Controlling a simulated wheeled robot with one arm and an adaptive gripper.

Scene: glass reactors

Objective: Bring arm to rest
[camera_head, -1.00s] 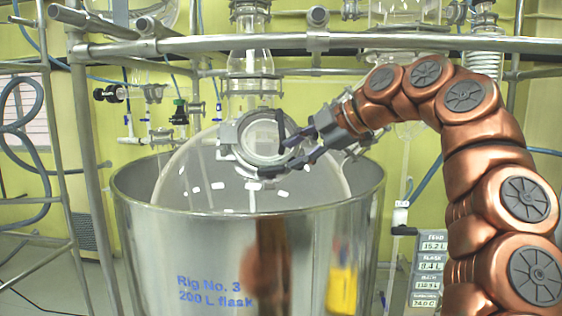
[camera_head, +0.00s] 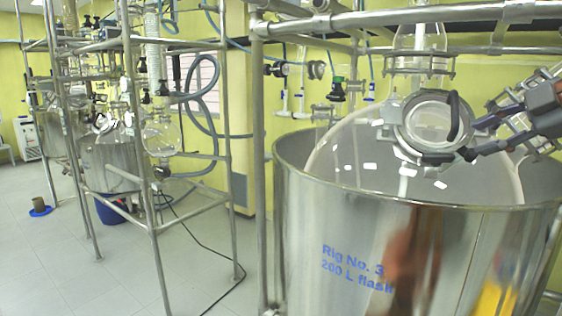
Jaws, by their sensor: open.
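My gripper (camera_head: 466,130) is at the right side of the view, with its dark fingers spread apart. It is beside the round clamped port (camera_head: 428,124) of the large glass flask (camera_head: 340,155), and the fingers overlap the port's right side in the picture. I cannot tell whether they touch it. Nothing shows between the fingers. Most of my arm is beyond the right edge of the view. The flask sits in a large steel vessel (camera_head: 310,235) marked "Rig No. 3 200 L flask".
Steel frame tubes (camera_head: 257,180) stand left of the vessel, with a horizontal tube (camera_head: 400,18) above it. More glass rigs (camera_head: 115,140) stand at the left. A black cable (camera_head: 215,235) lies on the floor. The tiled floor (camera_head: 90,280) at lower left is mostly clear.

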